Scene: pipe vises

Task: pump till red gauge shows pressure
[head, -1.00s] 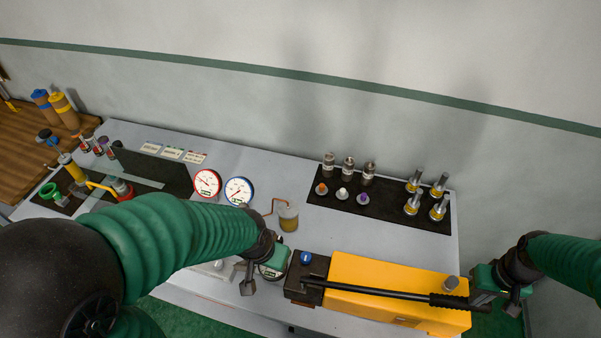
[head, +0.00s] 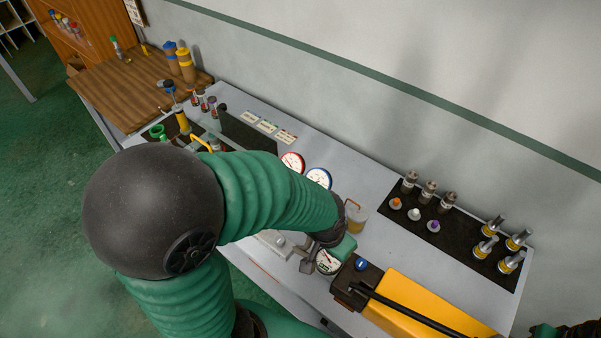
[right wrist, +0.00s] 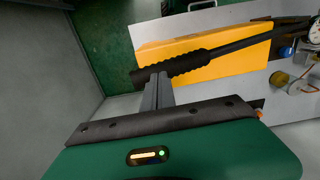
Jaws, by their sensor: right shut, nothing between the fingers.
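The red-rimmed gauge (head: 292,162) stands on the bench beside a blue-rimmed gauge (head: 319,178); its needle is too small to read. The yellow pump (head: 425,305) has a long black lever (head: 415,312), cut off at the bottom of the head view. In the right wrist view the lever's ribbed grip (right wrist: 190,64) lies over the yellow body. My right gripper (right wrist: 156,92) is shut and empty, its fingertips close to the grip's end; I cannot tell whether they touch. My left gripper (head: 308,266) is beside a small dial (head: 328,262) near the pump; its jaw opening is unclear.
A clear cup of amber liquid (head: 356,219) stands behind the pump. A black mat (head: 455,232) with several metal fittings and coloured caps lies at the right. A vise with yellow and green parts (head: 182,122) is at the bench's left. A wooden bench (head: 120,85) stands beyond.

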